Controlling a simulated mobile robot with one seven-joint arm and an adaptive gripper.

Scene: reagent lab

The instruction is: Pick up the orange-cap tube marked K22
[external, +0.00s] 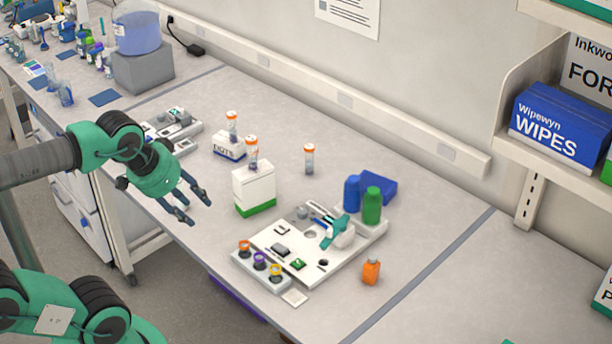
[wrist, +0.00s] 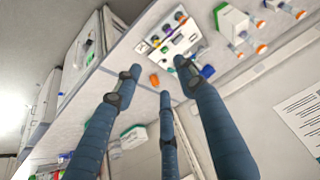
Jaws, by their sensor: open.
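Three clear tubes with orange caps show in the external view; no K22 mark is legible on any. One tube (external: 252,154) stands on a white box with a green base (external: 254,190). Another tube (external: 232,126) stands on a smaller white and blue box (external: 229,147). The third tube (external: 309,160) stands upright on the bench. My gripper (external: 198,212) is open and empty, left of the boxes near the bench's front edge. In the wrist view its spread fingers (wrist: 158,76) hold nothing, and orange-cap tubes (wrist: 290,9) show at the upper right.
A white device board (external: 290,245) lies right of the boxes, with a rack of coloured caps (external: 260,268) in front. An orange bottle (external: 371,271), a green bottle (external: 372,206) and a blue bottle (external: 351,194) stand nearby. Bench around the lone tube is clear.

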